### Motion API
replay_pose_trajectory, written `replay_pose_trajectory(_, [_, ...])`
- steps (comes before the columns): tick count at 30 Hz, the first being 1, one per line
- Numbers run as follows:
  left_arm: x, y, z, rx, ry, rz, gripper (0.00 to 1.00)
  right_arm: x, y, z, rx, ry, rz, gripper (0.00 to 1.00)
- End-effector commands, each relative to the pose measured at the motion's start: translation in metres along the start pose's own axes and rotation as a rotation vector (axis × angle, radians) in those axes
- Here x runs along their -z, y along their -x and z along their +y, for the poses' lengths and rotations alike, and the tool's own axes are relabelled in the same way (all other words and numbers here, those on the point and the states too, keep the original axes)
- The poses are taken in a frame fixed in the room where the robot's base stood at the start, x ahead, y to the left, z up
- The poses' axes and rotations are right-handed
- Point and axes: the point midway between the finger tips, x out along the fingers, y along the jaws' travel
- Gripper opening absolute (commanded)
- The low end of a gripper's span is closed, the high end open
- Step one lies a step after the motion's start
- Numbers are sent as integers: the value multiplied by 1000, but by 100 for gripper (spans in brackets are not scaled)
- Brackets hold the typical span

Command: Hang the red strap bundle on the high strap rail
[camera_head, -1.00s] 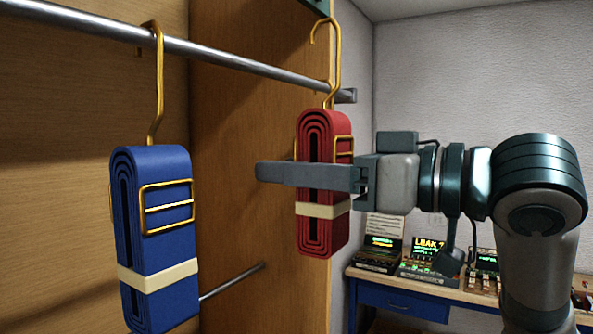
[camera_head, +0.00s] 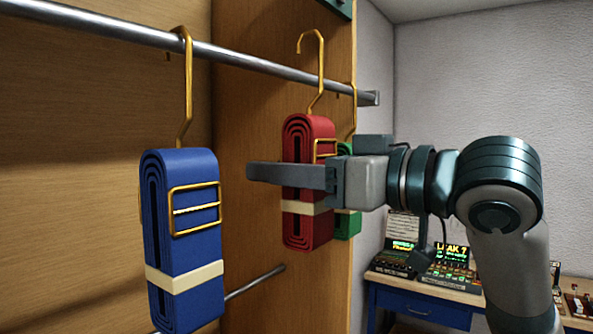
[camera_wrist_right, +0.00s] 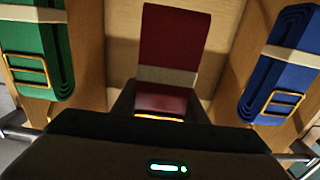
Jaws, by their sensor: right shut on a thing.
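The red strap bundle (camera_head: 308,235) has a gold buckle, a cream band and a gold hook (camera_head: 322,62) on top. My right gripper (camera_head: 285,175) is shut on the red bundle and holds it upright in front of the high strap rail (camera_head: 260,66). In the head view the hook's tip stands above the rail's line; whether it touches the rail I cannot tell. The red bundle also shows in the right wrist view (camera_wrist_right: 175,40), between my fingers. My left gripper is not in view.
A blue strap bundle (camera_head: 185,240) hangs on the high rail at left. A green strap bundle (camera_head: 347,222) hangs at the right, partly hidden behind the red one. A lower rail (camera_head: 255,283) runs below. A blue bench (camera_head: 430,302) with devices stands at the right.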

Motion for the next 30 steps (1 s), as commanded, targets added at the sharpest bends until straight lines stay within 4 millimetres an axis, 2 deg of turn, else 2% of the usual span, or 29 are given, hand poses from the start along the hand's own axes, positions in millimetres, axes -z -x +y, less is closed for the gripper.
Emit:
replay_pose_trajectory(12, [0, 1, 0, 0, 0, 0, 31, 0, -28, 0, 1, -1, -1, 11])
replay_pose_trajectory(21, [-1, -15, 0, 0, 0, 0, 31, -22, -27, 0, -1, 0, 0, 11])
replay_pose_trajectory(30, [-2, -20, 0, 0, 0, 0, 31, -30, -27, 0, -1, 0, 1, 11])
